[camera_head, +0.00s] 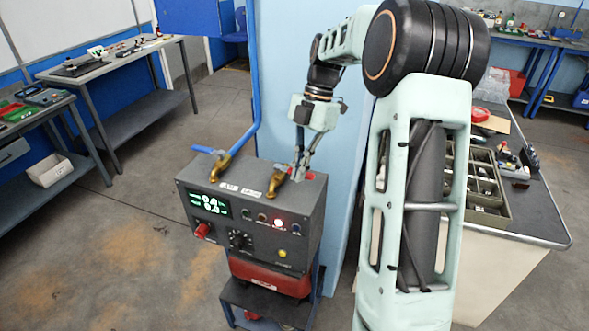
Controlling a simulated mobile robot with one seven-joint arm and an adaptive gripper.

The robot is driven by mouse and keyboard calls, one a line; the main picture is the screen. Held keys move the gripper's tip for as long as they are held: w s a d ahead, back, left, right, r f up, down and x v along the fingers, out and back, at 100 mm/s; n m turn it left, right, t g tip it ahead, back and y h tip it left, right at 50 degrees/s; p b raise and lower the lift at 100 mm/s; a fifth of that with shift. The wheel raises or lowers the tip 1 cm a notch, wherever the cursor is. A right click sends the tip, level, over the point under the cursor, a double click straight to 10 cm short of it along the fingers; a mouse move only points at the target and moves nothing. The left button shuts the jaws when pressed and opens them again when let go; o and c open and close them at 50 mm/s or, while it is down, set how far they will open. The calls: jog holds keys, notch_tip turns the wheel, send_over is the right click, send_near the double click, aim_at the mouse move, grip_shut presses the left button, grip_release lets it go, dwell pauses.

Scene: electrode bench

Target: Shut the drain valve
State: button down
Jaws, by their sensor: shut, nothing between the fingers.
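A dark grey instrument box (250,225) stands low in front of me, with two brass valves on its top. The left brass valve (222,168) has a blue lever (204,150) that points left. The right brass valve (275,185) sits near the box's right end, with red parts (309,175) beside it that are partly covered by my fingers. Two small white labels lie by the valves; their print is too small to read, so I cannot tell which is the drain valve. My gripper (299,176) points down just right of the right valve, shut and empty. Contact is unclear.
A blue pipe (257,100) rises behind the left valve. A light blue panel (283,90) stands behind the box. A bench with a compartment tray (487,185) is at right, and tables (120,60) are at left. The floor left of the box is clear.

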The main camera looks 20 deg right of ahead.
jog(key=shift+w+d, duration=0.2)
jog(key=shift+d, duration=0.1)
jog(key=shift+w+d, duration=0.1)
jog(key=shift+d, duration=0.1)
dwell(0.4)
jog(key=shift+a, duration=0.15)
